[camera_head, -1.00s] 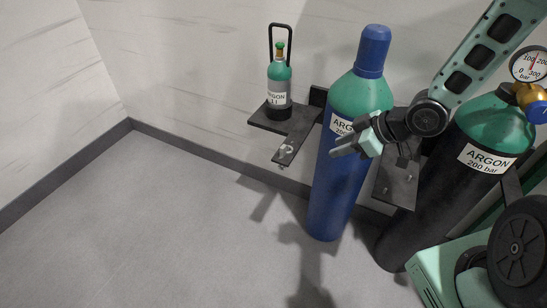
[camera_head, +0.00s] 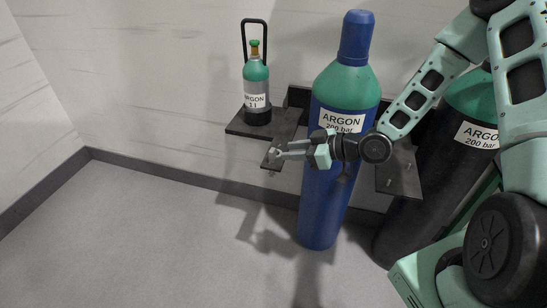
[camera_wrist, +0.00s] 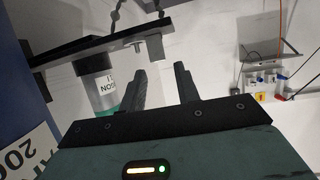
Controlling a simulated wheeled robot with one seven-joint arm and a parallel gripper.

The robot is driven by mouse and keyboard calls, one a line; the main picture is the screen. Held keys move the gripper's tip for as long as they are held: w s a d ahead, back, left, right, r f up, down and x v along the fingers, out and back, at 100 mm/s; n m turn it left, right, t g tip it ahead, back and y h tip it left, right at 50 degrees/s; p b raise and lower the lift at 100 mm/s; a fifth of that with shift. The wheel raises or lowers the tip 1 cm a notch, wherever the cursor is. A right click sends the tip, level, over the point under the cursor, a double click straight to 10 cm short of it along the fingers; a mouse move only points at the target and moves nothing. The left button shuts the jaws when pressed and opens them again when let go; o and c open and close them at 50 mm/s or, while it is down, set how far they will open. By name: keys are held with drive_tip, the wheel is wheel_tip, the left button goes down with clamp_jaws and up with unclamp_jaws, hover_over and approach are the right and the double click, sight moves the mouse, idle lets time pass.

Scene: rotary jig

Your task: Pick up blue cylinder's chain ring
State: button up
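The blue cylinder (camera_head: 322,190) with a green shoulder and blue cap stands against the wall bracket in the head view. Its side and label show at the left edge of the wrist view (camera_wrist: 22,100). My gripper (camera_head: 279,153) reaches left across its front, with the fingertips at the bracket's left arm. In the wrist view my gripper (camera_wrist: 160,70) is open, with nothing between the fingers. Dark chain links (camera_wrist: 115,18) hang at the top of the wrist view, beyond the fingertips and apart from them. A small light fitting on the bracket arm is partly hidden by the fingertips in the head view.
A small green and grey argon bottle (camera_head: 256,92) stands on the bracket's shelf (camera_head: 240,126), close behind my fingers. A black argon cylinder (camera_head: 420,200) leans at the right. The floor (camera_head: 150,240) at left is clear. Wall boxes (camera_wrist: 265,80) show in the wrist view.

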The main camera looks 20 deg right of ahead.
sight(275, 151)
drive_tip(key=shift+b+x, duration=0.5)
drive_tip(key=shift+x, duration=3.05)
drive_tip(key=shift+d, duration=0.1)
clamp_jaws()
